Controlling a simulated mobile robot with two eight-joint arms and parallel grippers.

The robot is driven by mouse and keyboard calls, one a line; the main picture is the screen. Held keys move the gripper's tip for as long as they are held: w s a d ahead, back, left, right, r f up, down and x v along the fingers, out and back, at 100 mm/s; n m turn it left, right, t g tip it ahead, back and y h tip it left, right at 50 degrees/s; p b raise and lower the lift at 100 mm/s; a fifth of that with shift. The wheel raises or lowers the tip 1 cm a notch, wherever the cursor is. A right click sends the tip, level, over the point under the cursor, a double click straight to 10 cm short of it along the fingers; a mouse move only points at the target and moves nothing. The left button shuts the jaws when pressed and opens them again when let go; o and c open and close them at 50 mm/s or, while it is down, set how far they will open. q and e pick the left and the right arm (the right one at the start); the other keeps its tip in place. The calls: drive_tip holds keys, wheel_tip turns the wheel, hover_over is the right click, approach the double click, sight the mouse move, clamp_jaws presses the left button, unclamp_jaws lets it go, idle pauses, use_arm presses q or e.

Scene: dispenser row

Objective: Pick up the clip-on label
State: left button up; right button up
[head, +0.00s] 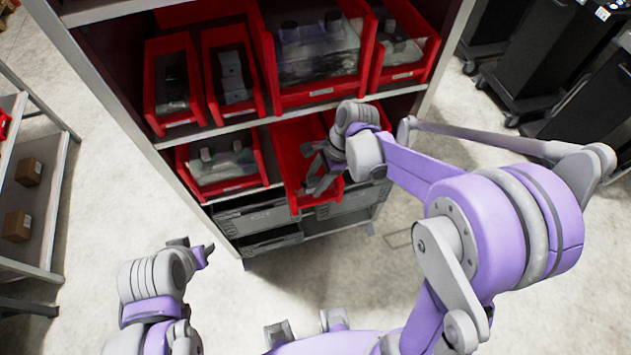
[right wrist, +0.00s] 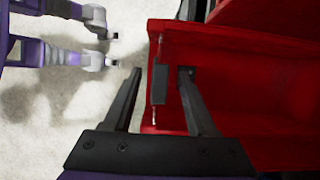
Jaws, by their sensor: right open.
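A red bin (head: 291,150) sticks out of the shelf's lower row, and it fills the right of the right wrist view (right wrist: 240,90). A small dark grey plate, which looks like the clip-on label (right wrist: 160,84), sits along the bin's front edge. My right gripper (right wrist: 160,74) is open, with one finger outside the bin and one inside. The label lies between the fingers with gaps on both sides. In the head view my right gripper (head: 318,172) is at the bin's front and the label cannot be made out. My left gripper (head: 195,250) is at the lower left, away from the shelf.
The shelf unit (head: 235,130) holds several other red bins, such as one with bagged goods (head: 218,168), and grey crates (head: 260,219) below. A side rack with brown boxes (head: 29,172) stands at the left. Black wheeled bins (head: 535,50) stand at the right. The floor between is clear.

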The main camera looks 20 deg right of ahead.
drive_tip(key=shift+a+f, duration=0.1)
drive_tip(key=shift+f, duration=0.1)
clamp_jaws()
idle(0.4)
